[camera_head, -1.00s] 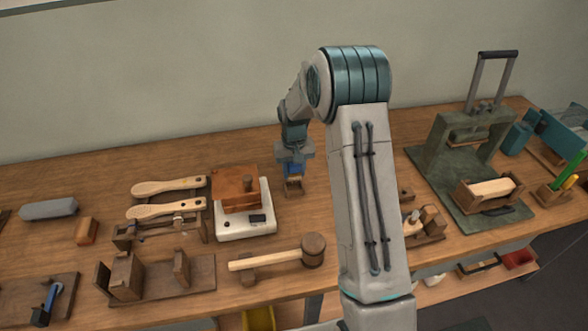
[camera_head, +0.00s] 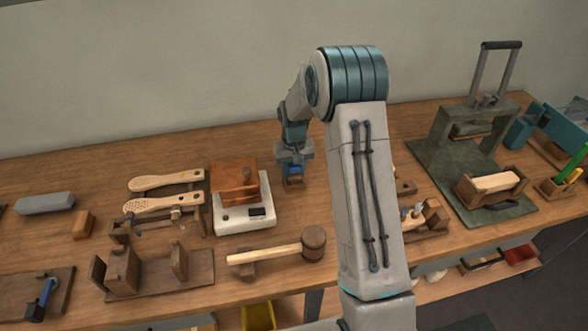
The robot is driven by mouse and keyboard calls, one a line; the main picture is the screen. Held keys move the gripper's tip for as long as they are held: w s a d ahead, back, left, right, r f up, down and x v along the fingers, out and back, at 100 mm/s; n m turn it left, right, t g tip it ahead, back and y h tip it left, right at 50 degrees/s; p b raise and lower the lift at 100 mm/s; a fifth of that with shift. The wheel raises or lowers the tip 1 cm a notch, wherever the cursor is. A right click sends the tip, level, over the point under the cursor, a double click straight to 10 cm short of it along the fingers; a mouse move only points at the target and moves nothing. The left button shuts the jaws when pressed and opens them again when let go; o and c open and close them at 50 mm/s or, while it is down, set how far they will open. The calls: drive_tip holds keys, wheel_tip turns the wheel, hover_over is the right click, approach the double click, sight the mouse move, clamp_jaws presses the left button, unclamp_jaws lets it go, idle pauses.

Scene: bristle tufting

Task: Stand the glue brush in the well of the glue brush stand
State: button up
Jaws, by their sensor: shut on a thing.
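My gripper (camera_head: 293,168) points down over the back middle of the bench, just right of the white scale. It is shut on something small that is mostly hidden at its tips. This is likely the glue brush, but its handle and bristles cannot be made out. A small brown wooden piece (camera_head: 293,184) shows directly below the blue part at the gripper's end. It may be the glue brush stand; I cannot tell whether the held thing is inside it, touching it or above it.
A white scale (camera_head: 262,222) bearing a wooden box (camera_head: 232,175) stands just left of the gripper. A mallet (camera_head: 312,243) lies in front. My arm hides bench space to the right; a green press (camera_head: 455,175) stands beyond it. Bare bench lies behind the scale.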

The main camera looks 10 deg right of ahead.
drive_tip(key=shift+f+b, duration=0.4)
drive_tip(key=shift+f, duration=0.3)
drive_tip(key=shift+s+f, duration=0.15)
drive_tip(key=shift+f, duration=0.1)
